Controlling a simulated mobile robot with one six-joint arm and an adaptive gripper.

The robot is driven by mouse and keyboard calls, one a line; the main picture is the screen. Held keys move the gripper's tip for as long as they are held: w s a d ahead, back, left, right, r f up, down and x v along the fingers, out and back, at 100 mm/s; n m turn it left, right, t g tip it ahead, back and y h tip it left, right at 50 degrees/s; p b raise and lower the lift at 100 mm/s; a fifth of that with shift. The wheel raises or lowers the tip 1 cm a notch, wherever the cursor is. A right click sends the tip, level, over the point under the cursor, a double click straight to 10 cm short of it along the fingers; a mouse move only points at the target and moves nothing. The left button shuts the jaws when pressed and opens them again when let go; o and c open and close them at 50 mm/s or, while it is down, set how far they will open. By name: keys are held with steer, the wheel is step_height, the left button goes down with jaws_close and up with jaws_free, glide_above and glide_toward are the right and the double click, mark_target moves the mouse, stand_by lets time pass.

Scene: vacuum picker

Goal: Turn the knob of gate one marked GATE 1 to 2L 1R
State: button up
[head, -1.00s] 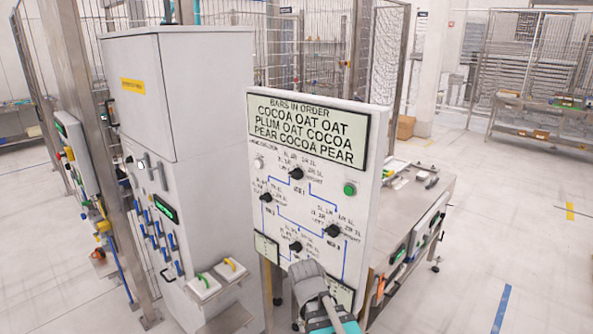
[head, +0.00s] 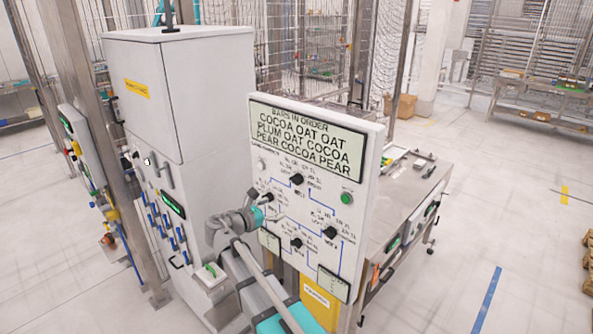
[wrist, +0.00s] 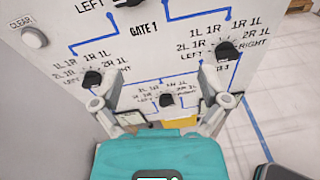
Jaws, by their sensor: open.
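The GATE 1 knob (head: 296,180) is the black top knob on the white panel (head: 375,150), above the GATE 1 lettering. In the wrist view only the lower edge of this knob (wrist: 127,2) shows at the top. Its pointer setting cannot be read. Its labels are small in the head view; only LEFT is clear in the wrist view. My gripper (head: 267,200) is in front of the panel, below and left of this knob, near the left knob. In the wrist view my gripper (wrist: 155,90) is open, fingers spread, with nothing between them.
Other black knobs sit close by: left (wrist: 92,78), right (wrist: 228,50) and bottom (wrist: 167,100). A CLEAR button (wrist: 34,37) is at the panel's left, a green button (head: 346,198) at its right. A grey cabinet (head: 215,110) stands left of the panel.

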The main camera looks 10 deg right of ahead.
mark_target(293, 180)
steer(key=a+r+n, duration=0.1)
steer(key=w+a+r+n+t, duration=0.1)
steer(key=r, duration=0.1)
steer(key=shift+a+r+t+h+p, duration=0.3)
steer(key=shift+a, duration=0.1)
steer(key=shift+w+d, duration=0.1)
steer(key=shift+w, duration=0.05)
steer(key=shift+x, duration=6.8)
steer(key=c, duration=1.1)
steer(key=shift+d, duration=0.1)
steer(key=shift+c, duration=0.3)
